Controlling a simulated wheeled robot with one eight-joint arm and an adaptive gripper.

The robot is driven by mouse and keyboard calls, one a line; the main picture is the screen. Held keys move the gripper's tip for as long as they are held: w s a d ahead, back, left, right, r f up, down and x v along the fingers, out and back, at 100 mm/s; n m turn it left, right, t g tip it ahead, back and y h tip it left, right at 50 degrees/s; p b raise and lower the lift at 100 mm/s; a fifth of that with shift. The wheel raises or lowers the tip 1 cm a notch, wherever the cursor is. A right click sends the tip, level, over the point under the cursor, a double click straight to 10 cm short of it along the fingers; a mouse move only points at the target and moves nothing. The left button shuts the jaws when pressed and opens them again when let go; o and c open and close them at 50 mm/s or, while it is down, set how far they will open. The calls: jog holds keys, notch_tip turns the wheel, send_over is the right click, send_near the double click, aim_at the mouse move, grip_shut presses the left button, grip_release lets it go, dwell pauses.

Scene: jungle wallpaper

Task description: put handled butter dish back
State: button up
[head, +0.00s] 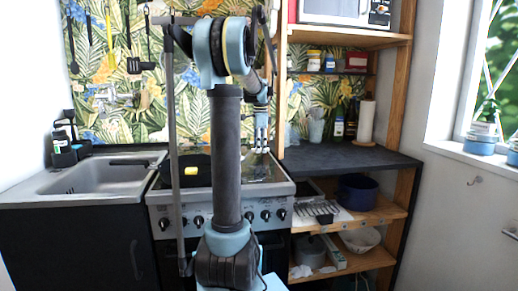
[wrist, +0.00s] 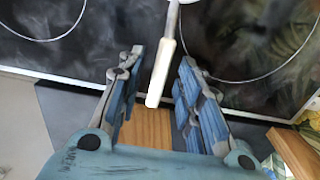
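My gripper (head: 261,143) points down over the right part of the stove in the head view. In the wrist view its blue fingers (wrist: 162,58) are apart. A cream handle (wrist: 161,75) on a thin metal shaft lies between them, with gaps on both sides. A small yellow block (head: 191,171), perhaps butter, sits on the left part of the dark cooktop (head: 168,183). I cannot make out a dish or handle with it.
A sink (head: 95,178) is left of the stove. A dark counter (head: 345,158) on the right holds a paper towel roll (head: 367,122) and bottles. Shelves below hold a blue pot (head: 357,192), a rack (head: 315,208) and a white bowl (head: 361,239). Utensils hang at the back wall.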

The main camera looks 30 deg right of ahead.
notch_tip(320, 180, up, 12)
dwell(0.6)
dwell(0.4)
